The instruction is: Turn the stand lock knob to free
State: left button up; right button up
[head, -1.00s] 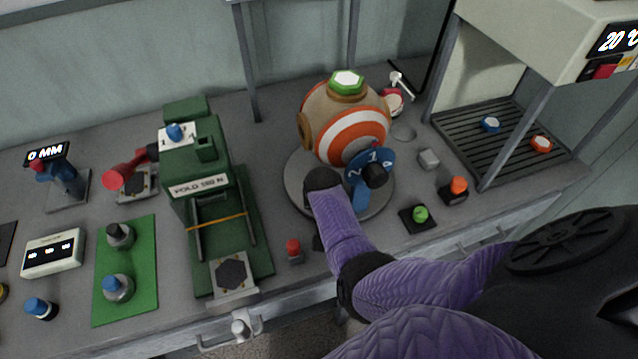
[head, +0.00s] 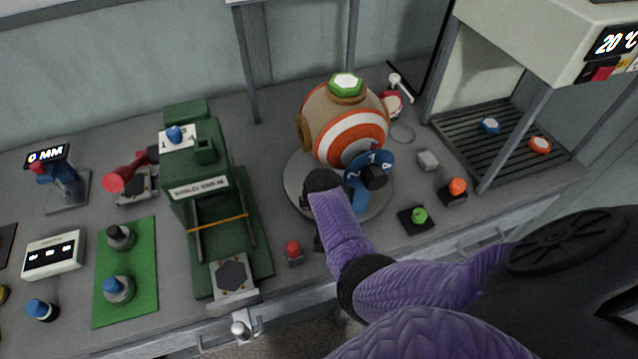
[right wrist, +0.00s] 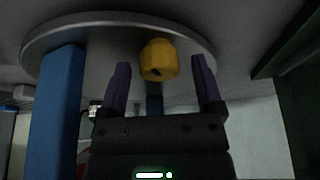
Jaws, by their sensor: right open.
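The stand is a round grey disc (head: 300,190) under a ball (head: 340,130) with orange and white bands and a green cap. A blue numbered dial (head: 372,162) is at its front. In the right wrist view I see the disc's underside (right wrist: 75,40) from below. A yellow knob (right wrist: 159,60), the only knob there, hangs beneath it with a small dark mark. My right gripper (right wrist: 160,66) is open, its two purple fingers on either side of the knob, with visible gaps. In the head view my arm hides the knob and gripper. My left gripper is not in view.
A green press (head: 205,200) stands left of the disc, with a red button (head: 293,250) between them near the front edge. A green button (head: 419,216) and an orange button (head: 457,188) are to the right. A blue post (right wrist: 55,115) stands left of my right gripper.

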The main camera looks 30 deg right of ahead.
jog(key=p+v, duration=0.5)
jog(key=v, duration=0.4)
jog(key=shift+r+p, duration=0.25)
jog(key=shift+p, duration=0.05)
